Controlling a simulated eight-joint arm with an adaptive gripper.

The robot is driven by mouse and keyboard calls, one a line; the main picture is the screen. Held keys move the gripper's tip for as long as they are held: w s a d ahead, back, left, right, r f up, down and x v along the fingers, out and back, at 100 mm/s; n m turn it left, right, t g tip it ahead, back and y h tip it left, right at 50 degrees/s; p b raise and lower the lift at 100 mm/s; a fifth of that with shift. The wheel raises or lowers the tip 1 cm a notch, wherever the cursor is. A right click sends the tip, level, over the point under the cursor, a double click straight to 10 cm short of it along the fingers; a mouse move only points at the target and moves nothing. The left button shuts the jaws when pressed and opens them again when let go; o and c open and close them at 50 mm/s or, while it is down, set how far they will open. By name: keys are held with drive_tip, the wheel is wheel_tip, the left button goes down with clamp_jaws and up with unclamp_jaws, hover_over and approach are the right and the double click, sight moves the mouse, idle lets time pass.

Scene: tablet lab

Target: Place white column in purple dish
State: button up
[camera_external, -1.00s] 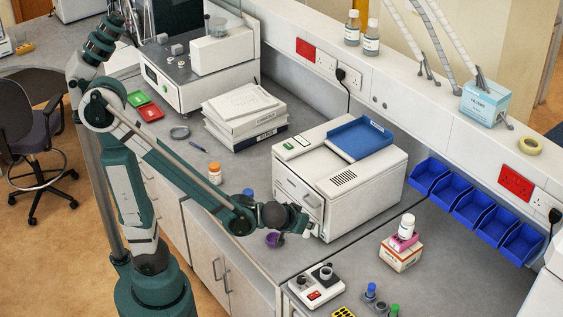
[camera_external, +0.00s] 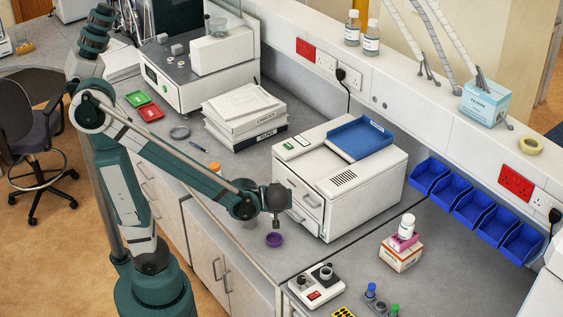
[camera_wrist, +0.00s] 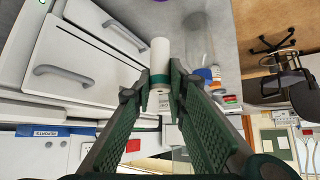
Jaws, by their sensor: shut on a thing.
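My gripper (camera_external: 277,217) hangs above and slightly behind the purple dish (camera_external: 274,240) in the external view. In the wrist view my gripper (camera_wrist: 160,92) is shut on the white column (camera_wrist: 160,55), a pale cylinder with a green band near the fingers. The column extends beyond the fingertips toward the top of the picture. In the external view the column is too small to make out clearly. The dish is a small round bowl on the grey bench. Only a purple sliver shows at the top edge of the wrist view.
The white drawer machine (camera_external: 345,180) stands close right of my gripper. An orange-capped bottle (camera_external: 215,168) is partly hidden behind my arm. A clear cylinder (camera_wrist: 198,38) shows beside the column in the wrist view. A white device (camera_external: 317,284) stands in front, right of the dish.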

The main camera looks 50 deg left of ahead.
drive_tip(key=shift+f, duration=2)
drive_tip(key=b, duration=0.1)
hover_over(274, 241)
drive_tip(key=shift+f, duration=2.95)
drive_tip(key=shift+f+b, duration=0.65)
drive_tip(key=shift+f, duration=1.45)
drive_tip(key=shift+f, duration=0.1)
drive_tip(key=o, duration=0.9)
